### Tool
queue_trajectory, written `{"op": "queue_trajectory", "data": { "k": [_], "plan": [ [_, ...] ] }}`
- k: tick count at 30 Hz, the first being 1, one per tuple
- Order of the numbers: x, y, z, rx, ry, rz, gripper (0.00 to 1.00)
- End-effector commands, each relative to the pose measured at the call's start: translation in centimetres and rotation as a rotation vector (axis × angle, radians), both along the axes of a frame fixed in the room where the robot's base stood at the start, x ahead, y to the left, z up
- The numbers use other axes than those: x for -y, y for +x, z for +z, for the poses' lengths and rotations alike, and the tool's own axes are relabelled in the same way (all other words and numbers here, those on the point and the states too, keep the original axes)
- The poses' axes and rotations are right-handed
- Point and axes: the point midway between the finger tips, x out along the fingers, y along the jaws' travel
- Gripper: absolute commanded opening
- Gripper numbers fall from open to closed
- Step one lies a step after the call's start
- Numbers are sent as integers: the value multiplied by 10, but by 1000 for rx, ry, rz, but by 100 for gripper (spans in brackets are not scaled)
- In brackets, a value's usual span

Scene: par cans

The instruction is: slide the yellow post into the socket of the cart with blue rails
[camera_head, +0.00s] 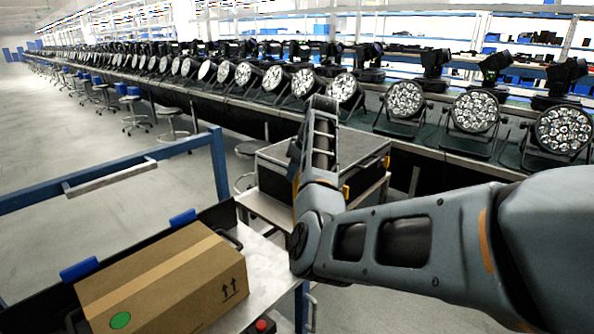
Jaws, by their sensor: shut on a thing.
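A cart with blue rails (100,172) fills the lower left. Its blue top rail runs across to a blue upright near the middle, and a pale bar is fixed along the rail. I cannot make out its socket. My arm comes in from the right, bends near the middle and points up and away. My gripper is not visible beyond the arm's far link. The yellow post cannot be made out.
A cardboard box (165,285) with a green dot lies on the blue-railed cart, beside blue clips. A dark case (345,148) on another cart stands behind my arm. A long bench of par cans (405,100) crosses the back.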

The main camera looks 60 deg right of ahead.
Motion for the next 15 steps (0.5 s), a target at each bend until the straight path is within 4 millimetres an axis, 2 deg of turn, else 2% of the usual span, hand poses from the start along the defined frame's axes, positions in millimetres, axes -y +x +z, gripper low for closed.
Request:
{"op": "queue_trajectory", "data": {
  "k": [2,9,15],
  "plan": [
    [0,0,1,1,-1,0,41],
    [0,0,0,0,0,0,64],
    [0,0,-1,-1,1,0,65]
  ]
}}
